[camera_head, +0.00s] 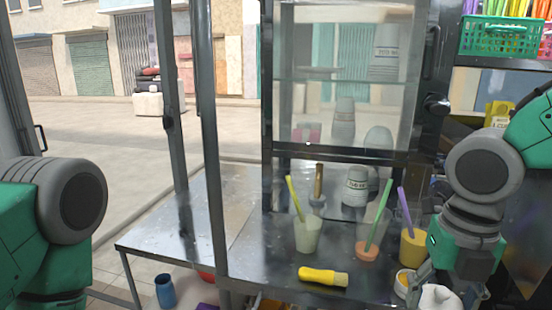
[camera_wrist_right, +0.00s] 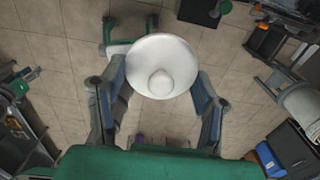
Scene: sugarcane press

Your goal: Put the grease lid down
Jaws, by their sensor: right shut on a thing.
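The grease lid (camera_wrist_right: 162,66) is round and white with a small knob. In the right wrist view it sits between the two fingers of my right gripper (camera_wrist_right: 160,84), which is shut on it above the floor. In the head view the white lid (camera_head: 440,298) shows partly at the bottom edge, below my right gripper (camera_head: 433,280), beside the front right of the metal counter. A small pale-rimmed pot (camera_head: 404,284) with yellowish contents stands just left of the gripper. My left arm shows at the left edge, but its gripper is out of view.
On the metal counter (camera_head: 265,262) stand several cups with straws, including a pale green cup (camera_head: 307,236) and a yellow cup (camera_head: 413,248). A yellow-handled tool (camera_head: 323,276) lies near the front. A glass cabinet (camera_head: 340,80) rises behind. The counter's left part is clear.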

